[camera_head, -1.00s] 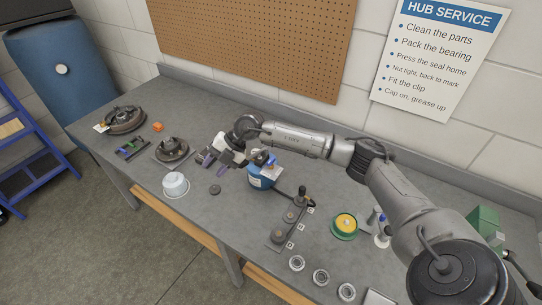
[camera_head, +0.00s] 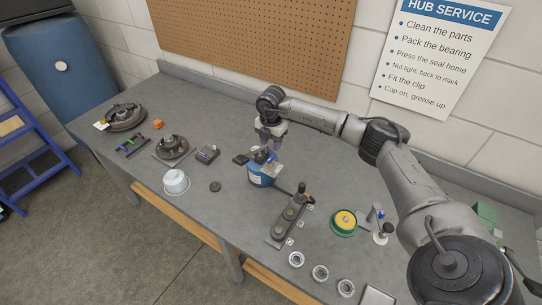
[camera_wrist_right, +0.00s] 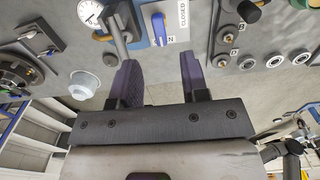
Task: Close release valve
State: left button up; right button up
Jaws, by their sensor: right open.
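In the right wrist view the blue valve lever (camera_wrist_right: 158,28) lies on a pale plate, beside a label reading CLOSED (camera_wrist_right: 183,14). A round gauge (camera_wrist_right: 91,12) and a metal tube are left of the lever. My right gripper (camera_head: 274,143) is just above the canister top, pointing down. Its purple fingers (camera_wrist_right: 158,70) are apart and empty, with the lever beyond their tips. My left gripper is out of view.
A white tub (camera_head: 175,184), a dark puck (camera_head: 215,187) and hub parts (camera_head: 171,147) lie left of the canister. A block with knobs (camera_head: 287,220) and a green-yellow round part (camera_head: 344,222) are on its right. Bare bench lies behind.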

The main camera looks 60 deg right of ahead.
aim_at(271, 157)
jog(key=shift+f, duration=3.45)
grip_shut()
